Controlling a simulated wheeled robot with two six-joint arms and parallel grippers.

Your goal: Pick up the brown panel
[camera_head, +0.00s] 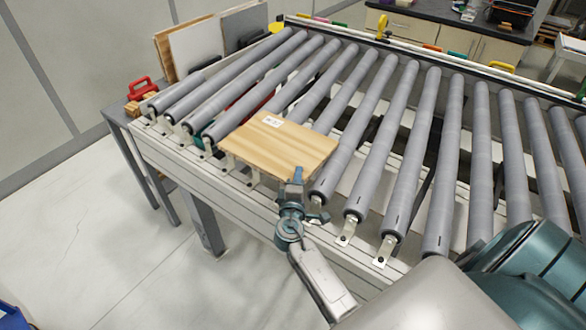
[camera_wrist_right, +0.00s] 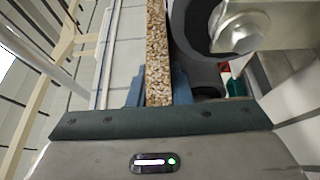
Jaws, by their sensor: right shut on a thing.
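The brown panel (camera_head: 268,147) is a light wood-grained board with a small white label on top. It lies flat over the rollers at the near left of the conveyor in the head view, its near edge over the front rail. I cannot tell whether it touches the rollers. My right gripper (camera_head: 293,178) is shut on its near right corner. In the right wrist view the panel's speckled chipboard edge (camera_wrist_right: 157,55) stands between the two blue fingers of the right gripper (camera_wrist_right: 158,92). My left gripper is not in view.
The roller conveyor (camera_head: 408,140) runs across the scene, its rollers empty to the right of the panel. Boards (camera_head: 195,47) stand upright behind its left end. A red-handled tool (camera_head: 142,89) sits at the far left corner.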

